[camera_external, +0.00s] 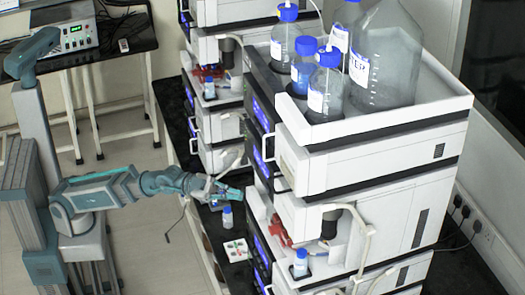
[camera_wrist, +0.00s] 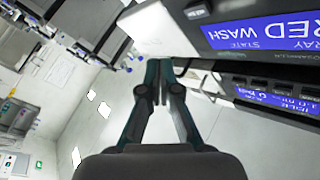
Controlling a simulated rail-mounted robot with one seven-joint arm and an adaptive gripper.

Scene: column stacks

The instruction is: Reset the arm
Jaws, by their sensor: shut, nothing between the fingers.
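My arm reaches out to the right in the external view, and my gripper (camera_external: 236,193) is at the front of the near instrument stack (camera_external: 362,205). In the wrist view my gripper (camera_wrist: 159,80) is shut, its fingertips together and empty. A white panel lies behind the fingertips there, and a blue display (camera_wrist: 260,32) reading "RED WASH" is to their right. I cannot tell whether the fingertips touch the stack.
A small blue-capped vial (camera_external: 227,217) stands on the dark bench just below my gripper, near a white tray (camera_external: 237,250). Several blue-capped bottles and a large clear jug (camera_external: 385,62) stand on top of the stack. Open floor lies left of the bench.

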